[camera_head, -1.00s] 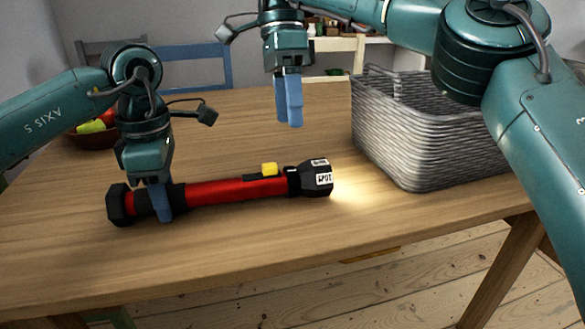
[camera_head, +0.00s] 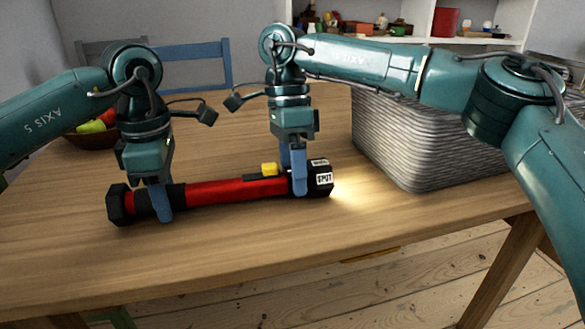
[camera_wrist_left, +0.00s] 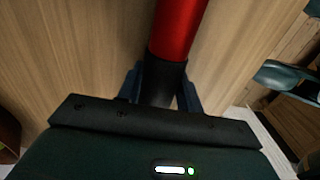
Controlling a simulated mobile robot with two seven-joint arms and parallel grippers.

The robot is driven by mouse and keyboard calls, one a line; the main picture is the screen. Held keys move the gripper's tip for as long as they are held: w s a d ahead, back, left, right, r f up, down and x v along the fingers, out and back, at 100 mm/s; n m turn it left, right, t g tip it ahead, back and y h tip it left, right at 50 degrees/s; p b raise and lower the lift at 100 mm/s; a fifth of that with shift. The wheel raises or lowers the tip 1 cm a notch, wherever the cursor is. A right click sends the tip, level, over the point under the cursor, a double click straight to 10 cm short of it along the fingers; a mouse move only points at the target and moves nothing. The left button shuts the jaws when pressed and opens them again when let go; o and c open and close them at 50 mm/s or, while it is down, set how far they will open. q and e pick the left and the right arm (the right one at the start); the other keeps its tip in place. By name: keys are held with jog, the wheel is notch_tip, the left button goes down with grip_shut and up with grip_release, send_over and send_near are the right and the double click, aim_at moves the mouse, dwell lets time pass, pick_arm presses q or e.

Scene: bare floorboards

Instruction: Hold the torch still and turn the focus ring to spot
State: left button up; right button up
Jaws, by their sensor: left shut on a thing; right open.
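The red torch (camera_head: 215,190) lies on the wooden table with its black tail to the left and its lit head to the right. A yellow switch (camera_head: 269,169) sits on top. The black focus ring (camera_head: 321,178) at the head carries a white label reading SPOT. My left gripper (camera_head: 160,203) is shut on the torch's black grip near the tail; the left wrist view also shows the torch (camera_wrist_left: 177,35) between its fingers. My right gripper (camera_head: 293,180) is open, with its fingers down around the torch just behind the labelled head. Whether they touch it is hidden.
A grey woven basket (camera_head: 400,150) stands to the right of the torch head. A bowl of fruit (camera_head: 92,135) is at the back left. The table (camera_head: 230,245) is clear in front of the torch.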

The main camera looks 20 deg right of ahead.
jog(key=shift+c, duration=0.5)
jog(key=c, duration=0.9)
jog(key=shift+s+t, duration=0.2)
jog(key=shift+t, duration=1)
jog(key=shift+s+t, duration=0.2)
jog(key=shift+t, duration=1)
jog(key=o, duration=1)
notch_tip(320, 180, up, 12)
jog(key=s, duration=0.1)
jog(key=shift+s, duration=0.3)
